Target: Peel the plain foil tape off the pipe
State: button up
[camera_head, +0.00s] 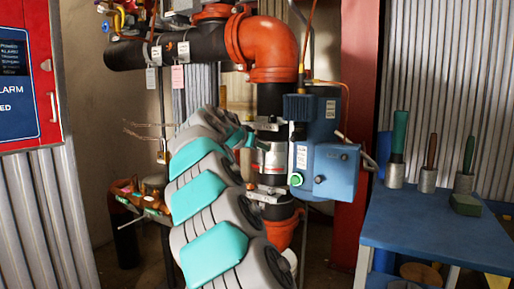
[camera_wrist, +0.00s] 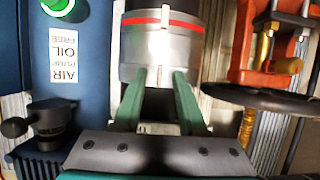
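A silver foil band (camera_head: 272,158) wraps the dark vertical pipe (camera_head: 271,100) left of the blue pump box. In the wrist view, a silver band with a red stripe (camera_wrist: 160,21) sits above a plain silver stretch (camera_wrist: 158,50). I cannot tell whether these are separate pieces of tape. My gripper (camera_wrist: 158,80) has two green fingers standing apart, with their tips at the lower edge of the plain silver. Nothing shows held between them; whether they touch the band is unclear. In the head view, my arm partly hides the gripper (camera_head: 241,140).
The blue pump box (camera_head: 326,140) stands close to the pipe's right. An orange elbow (camera_head: 272,50) is above. A red valve body (camera_wrist: 270,45) with a dark handwheel (camera_wrist: 265,98) is near my gripper. A blue table (camera_head: 425,225) holding tools stands at right.

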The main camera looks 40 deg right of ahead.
grip_shut()
jog(key=c, duration=0.5)
grip_release()
grip_shut()
dwell(0.4)
jog(key=shift+s+a, duration=0.1)
jog(key=shift+a, duration=0.1)
dwell(0.4)
jog(key=s+a+b, duration=0.3)
jog(key=a+b, duration=0.1)
jog(key=a, duration=0.4)
dwell(0.8)
